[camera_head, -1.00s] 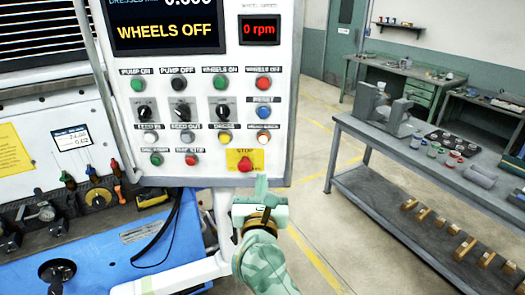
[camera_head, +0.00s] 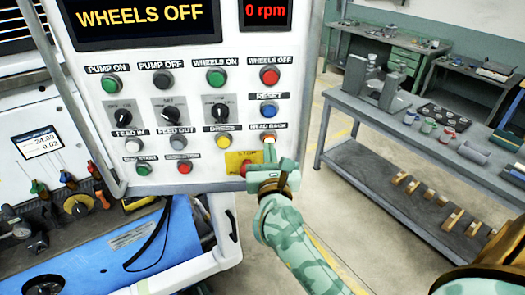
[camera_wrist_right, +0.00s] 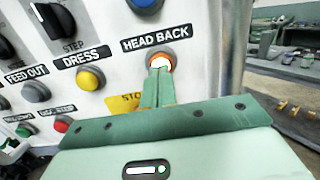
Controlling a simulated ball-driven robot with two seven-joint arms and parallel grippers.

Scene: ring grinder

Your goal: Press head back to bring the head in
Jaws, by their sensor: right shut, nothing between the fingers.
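The head back button (camera_wrist_right: 160,62) is white with an orange ring, under its HEAD BACK label in the right wrist view. In the head view the button (camera_head: 268,138) sits at the lower right of the control panel (camera_head: 140,100), below the blue reset button. My right gripper (camera_head: 269,152) is shut and empty. Its fingertips (camera_wrist_right: 158,72) are at the button's lower edge in the wrist view and cover part of it. I cannot tell whether they touch it. The display (camera_head: 140,18) reads WHEELS OFF. My left gripper is not in view.
The yellow dress button (camera_head: 223,141) is to the left of head back. The red stop button on its yellow plate (camera_head: 236,158) is just below, partly behind my right gripper. A grey workbench (camera_head: 345,103) with parts stands at the right.

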